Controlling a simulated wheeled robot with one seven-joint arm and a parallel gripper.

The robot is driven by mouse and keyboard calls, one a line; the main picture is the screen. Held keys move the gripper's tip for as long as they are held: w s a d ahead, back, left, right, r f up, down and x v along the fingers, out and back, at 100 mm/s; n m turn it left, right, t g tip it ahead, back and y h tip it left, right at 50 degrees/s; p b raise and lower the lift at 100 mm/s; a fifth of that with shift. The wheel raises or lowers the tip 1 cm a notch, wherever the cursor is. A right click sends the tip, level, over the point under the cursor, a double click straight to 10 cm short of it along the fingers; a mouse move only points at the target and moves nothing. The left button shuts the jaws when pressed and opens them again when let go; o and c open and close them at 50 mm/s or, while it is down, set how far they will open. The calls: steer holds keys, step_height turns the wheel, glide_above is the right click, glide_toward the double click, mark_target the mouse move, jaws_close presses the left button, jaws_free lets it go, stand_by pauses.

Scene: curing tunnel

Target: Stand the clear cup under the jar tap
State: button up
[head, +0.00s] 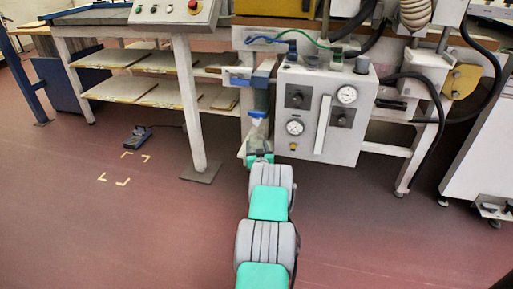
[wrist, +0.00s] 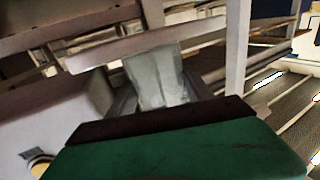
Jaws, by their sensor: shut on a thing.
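In the wrist view a clear, greyish cup (wrist: 155,78) stands between the two fingers of my gripper (wrist: 160,98), which is shut on it. The cup looks slightly tilted in that picture, and its lower part is hidden behind the dark edge of my green gripper body. In the head view my arm reaches forward, and my gripper (head: 258,150) is small at its far end, in front of the bench, left of the grey control box. A pale shape just above it may be the cup; it is too small to be sure. I cannot make out a jar or its tap in either view.
A grey control box (head: 322,115) with gauges hangs close to the right of my gripper. A blue fitting (head: 261,98) is just above it. Shelves (head: 150,90) and a bench leg (head: 190,110) are on the left. The red floor (head: 110,230) is open, with a foot pedal (head: 136,137).

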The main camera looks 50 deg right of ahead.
steer(key=shift+f, duration=0.2)
steer(key=o, duration=1.3)
steer(key=shift+o, duration=0.2)
steer(key=shift+r, duration=0.15)
